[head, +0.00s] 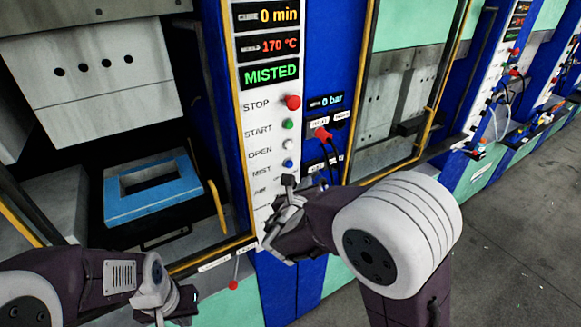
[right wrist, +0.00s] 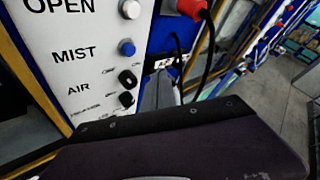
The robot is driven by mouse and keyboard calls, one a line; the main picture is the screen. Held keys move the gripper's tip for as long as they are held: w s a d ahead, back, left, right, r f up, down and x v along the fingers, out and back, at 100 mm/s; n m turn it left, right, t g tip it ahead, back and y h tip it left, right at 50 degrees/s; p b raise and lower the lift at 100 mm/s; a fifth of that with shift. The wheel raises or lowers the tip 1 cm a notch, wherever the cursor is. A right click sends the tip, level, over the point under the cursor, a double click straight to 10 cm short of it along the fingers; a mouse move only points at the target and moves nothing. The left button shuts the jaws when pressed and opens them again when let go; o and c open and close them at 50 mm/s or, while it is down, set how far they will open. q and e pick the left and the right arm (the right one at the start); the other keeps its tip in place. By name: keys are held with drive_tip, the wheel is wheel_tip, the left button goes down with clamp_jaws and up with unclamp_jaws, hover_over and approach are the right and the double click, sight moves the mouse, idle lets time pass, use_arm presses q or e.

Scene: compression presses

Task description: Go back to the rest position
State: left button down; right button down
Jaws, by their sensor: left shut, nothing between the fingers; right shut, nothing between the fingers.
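My right gripper (head: 284,200) is shut and empty in the head view. It is in front of the lower part of the white control panel (head: 262,200), by the AIR label and below the blue MIST button (head: 287,163). Whether it touches the panel I cannot tell. My left gripper (head: 168,312) is low at the bottom edge of the head view, shut and empty, in front of the left press. In the right wrist view the OPEN, MIST and AIR labels of the panel (right wrist: 62,80) show, and a dark part of my own arm covers the bottom.
The left press stands open with a blue frame mould (head: 150,212) on its lower plate. The panel displays read 0 min, 170 °C and MISTED (head: 270,75). A red plug (head: 322,134) with black cables sits right of the panel. Grey floor (head: 520,230) is free at right.

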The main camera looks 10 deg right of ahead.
idle(0.6)
drive_tip(key=s+d+f+m+g+h+b, duration=0.2)
drive_tip(key=s+d+f+m+g+b, duration=0.15)
drive_tip(key=s+d+f+m, duration=0.35)
drive_tip(key=s+d+f+m+g+h+b, duration=0.2)
drive_tip(key=d+f+m+g+b, duration=0.15)
drive_tip(key=d, duration=0.55)
drive_tip(key=s+f+m+g+y+b, duration=0.1)
drive_tip(key=s+f+m+g+y, duration=0.15)
drive_tip(key=s+f+m, duration=0.3)
drive_tip(key=s+a+f+m+g+y+b, duration=0.25)
drive_tip(key=s+a+f+m+g, duration=0.2)
drive_tip(key=s+f+m, duration=0.4)
drive_tip(key=w+a+m+t+y+p, duration=0.1)
drive_tip(key=a+m+y, duration=0.4)
drive_tip(key=a+m, duration=0.3)
drive_tip(key=m, duration=0.4)
drive_tip(key=shift+a+f+m+t, duration=0.25)
drive_tip(key=shift+a+m+t, duration=0.1)
drive_tip(key=shift+t, duration=0.05)
